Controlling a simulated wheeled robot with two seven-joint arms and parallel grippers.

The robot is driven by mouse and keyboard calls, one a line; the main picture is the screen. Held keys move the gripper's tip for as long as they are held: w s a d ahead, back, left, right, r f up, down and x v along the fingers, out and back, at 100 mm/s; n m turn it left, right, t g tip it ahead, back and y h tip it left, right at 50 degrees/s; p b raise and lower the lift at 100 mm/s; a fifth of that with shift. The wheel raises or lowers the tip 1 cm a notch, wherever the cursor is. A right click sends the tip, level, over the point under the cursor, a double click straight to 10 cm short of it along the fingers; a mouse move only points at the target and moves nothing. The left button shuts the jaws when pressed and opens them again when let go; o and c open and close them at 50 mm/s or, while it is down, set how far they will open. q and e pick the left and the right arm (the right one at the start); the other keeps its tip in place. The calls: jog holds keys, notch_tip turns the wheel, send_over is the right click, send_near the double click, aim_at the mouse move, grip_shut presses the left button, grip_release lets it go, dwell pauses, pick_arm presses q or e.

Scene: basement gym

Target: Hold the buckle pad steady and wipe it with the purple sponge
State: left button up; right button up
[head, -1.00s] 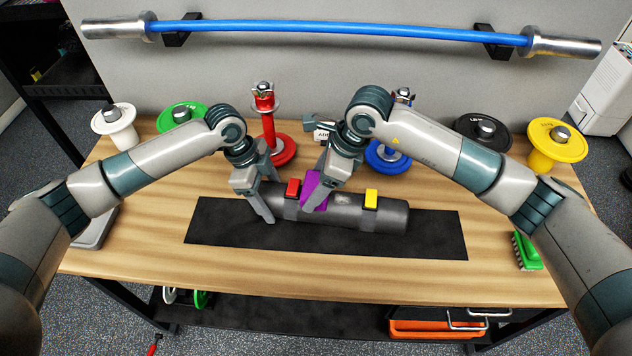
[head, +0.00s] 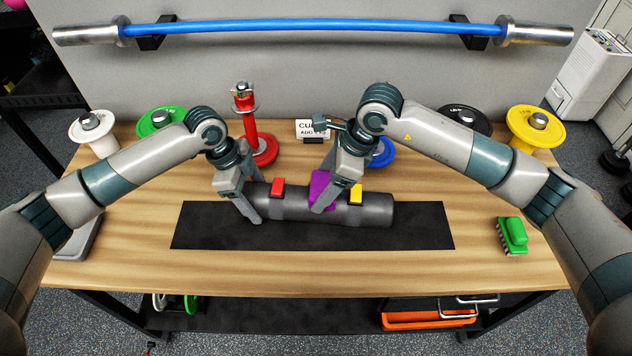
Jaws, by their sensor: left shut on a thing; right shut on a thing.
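The buckle pad (head: 378,211) is a dark grey cylinder with a red buckle (head: 278,187) and a yellow buckle (head: 356,193). It lies lengthwise on a black mat (head: 420,235). My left gripper (head: 252,212) is shut on the pad's left end. My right gripper (head: 322,206) is shut on the purple sponge (head: 318,184). The sponge is at the pad's top, between the two buckles and close to the yellow one. Whether it presses on the pad is hard to tell.
A green brush (head: 512,236) lies at the right of the wooden table. White (head: 94,132), green (head: 160,120), red (head: 262,150), blue (head: 382,153), black (head: 464,120) and yellow (head: 536,128) weights line the back. A blue barbell (head: 320,28) hangs behind. The table's front strip is clear.

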jog(key=shift+s+d, duration=0.1)
jog(key=shift+d, duration=0.85)
jog(key=shift+a, duration=0.15)
jog(key=shift+w+a, duration=0.2)
jog(key=shift+a, duration=1.5)
jog(key=shift+w+a, duration=0.15)
jog(key=shift+a, duration=1.55)
jog(key=shift+d, duration=0.15)
jog(key=shift+s+d, duration=0.2)
jog(key=shift+d, duration=1.5)
jog(key=shift+s+d, duration=0.15)
jog(key=shift+d, duration=1.55)
jog(key=shift+a, duration=0.2)
jog(key=shift+w+a, duration=0.2)
jog(key=shift+a, duration=1.5)
jog(key=shift+w+a, duration=0.2)
jog(key=shift+a, duration=1.45)
jog(key=shift+d, duration=0.2)
